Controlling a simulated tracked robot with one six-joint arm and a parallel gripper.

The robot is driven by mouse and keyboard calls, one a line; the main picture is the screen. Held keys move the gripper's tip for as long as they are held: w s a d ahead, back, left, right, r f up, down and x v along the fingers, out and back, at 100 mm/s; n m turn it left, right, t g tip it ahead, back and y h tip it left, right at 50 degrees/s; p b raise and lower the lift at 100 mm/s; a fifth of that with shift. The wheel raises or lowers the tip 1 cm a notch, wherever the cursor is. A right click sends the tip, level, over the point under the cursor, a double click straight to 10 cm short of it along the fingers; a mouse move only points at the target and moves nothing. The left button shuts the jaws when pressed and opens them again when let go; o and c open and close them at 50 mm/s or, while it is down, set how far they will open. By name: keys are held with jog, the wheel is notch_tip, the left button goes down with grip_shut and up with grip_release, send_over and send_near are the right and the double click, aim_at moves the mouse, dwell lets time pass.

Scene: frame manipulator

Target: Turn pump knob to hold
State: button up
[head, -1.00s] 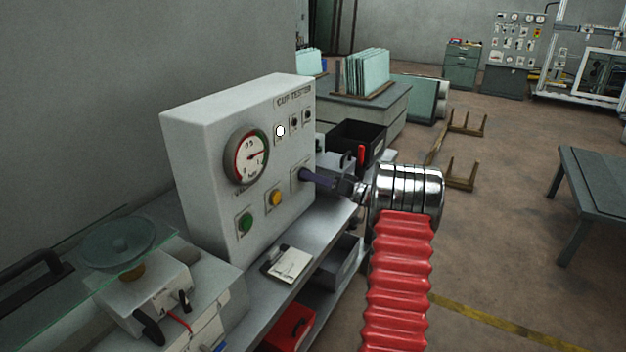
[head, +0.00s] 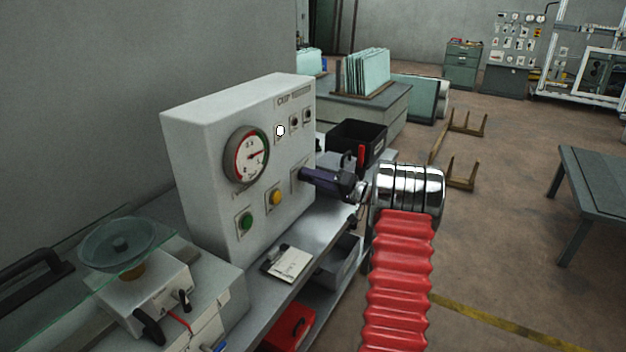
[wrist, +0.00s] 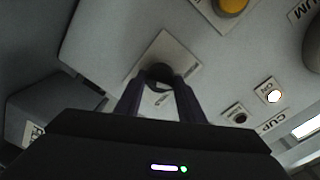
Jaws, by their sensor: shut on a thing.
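The white cup tester box (head: 200,160) stands on the bench against the wall. Its pump knob (wrist: 160,73) is a dark round knob on a pale label plate, seen in the wrist view between my fingertips. My gripper (wrist: 160,82) is shut on the knob, with one dark finger on each side. In the head view my gripper (head: 306,176) reaches the lower right of the box's front face from the right. The fingers hide the knob there. The label text by the knob is too small to read.
A pressure gauge (head: 247,155), a green button (head: 246,223) and a yellow button (head: 275,197) are on the panel. A white lamp (head: 280,131) is lit above. A clipboard (head: 290,262) lies below on the bench. A black bin (head: 357,138) stands behind my gripper.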

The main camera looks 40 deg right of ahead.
jog(key=m, duration=1.3)
jog(key=shift+d+g, duration=0.25)
jog(key=shift+g, duration=0.05)
jog(key=shift+f+m, duration=0.1)
jog(key=shift+m, duration=0.2)
jog(key=o, duration=0.8)
jog(key=shift+o, duration=1.1)
jog(key=shift+a, duration=0.1)
jog(key=f+v, duration=0.1)
jog(key=v, duration=1.2)
jog(key=shift+s+d+r, duration=0.3)
jog(key=shift+d+r, duration=0.05)
jog(key=shift+r, duration=0.1)
